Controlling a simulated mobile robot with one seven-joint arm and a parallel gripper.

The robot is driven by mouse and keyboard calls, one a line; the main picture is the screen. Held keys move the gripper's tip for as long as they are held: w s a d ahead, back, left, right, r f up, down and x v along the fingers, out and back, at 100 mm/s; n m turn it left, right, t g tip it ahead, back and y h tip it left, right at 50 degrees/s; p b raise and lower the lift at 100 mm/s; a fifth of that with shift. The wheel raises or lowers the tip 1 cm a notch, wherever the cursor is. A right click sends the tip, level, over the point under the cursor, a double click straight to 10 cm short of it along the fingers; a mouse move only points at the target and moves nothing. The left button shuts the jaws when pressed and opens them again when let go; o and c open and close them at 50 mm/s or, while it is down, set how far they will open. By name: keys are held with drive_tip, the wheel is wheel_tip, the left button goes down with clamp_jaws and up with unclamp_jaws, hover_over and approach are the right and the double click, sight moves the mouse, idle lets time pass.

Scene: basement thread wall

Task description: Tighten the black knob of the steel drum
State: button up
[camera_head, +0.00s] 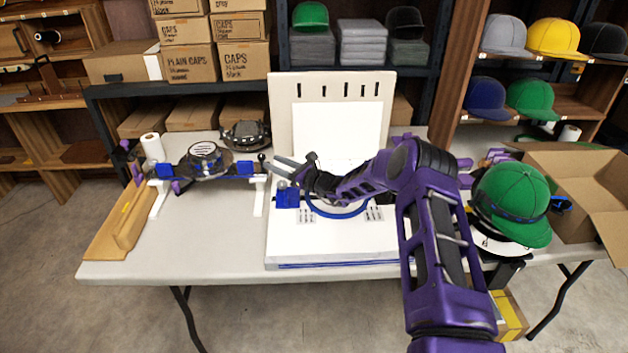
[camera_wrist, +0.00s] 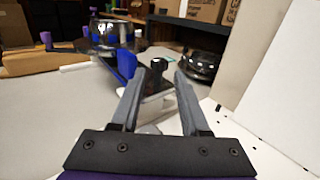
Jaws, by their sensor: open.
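The steel drum (camera_head: 208,164) sits on a stand with blue clamps at the left of the table; it also shows at the upper left of the wrist view (camera_wrist: 112,32). A small black knob (camera_head: 262,158) stands at the right end of the drum's stand. In the wrist view the black knob (camera_wrist: 158,64) appears upright between and just beyond my fingertips. My gripper (camera_head: 279,165) is open and empty, its grey fingers pointing left at the knob. In the wrist view both fingers of my gripper (camera_wrist: 167,76) are apart, with no clear contact with the knob.
A white board device (camera_head: 290,245) with an upright panel (camera_head: 281,100) stands close beside my gripper. A dark round frame (camera_head: 245,135) lies behind the knob. A green cap (camera_head: 513,200) and an open carton (camera_head: 590,190) are at the right. The front left tabletop is clear.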

drive_tip(key=p+v, duration=0.1)
drive_tip(key=v, duration=1.2)
drive_tip(key=shift+s+d, duration=0.15)
drive_tip(key=shift+d, duration=0.05)
drive_tip(key=shift+a, duration=0.1)
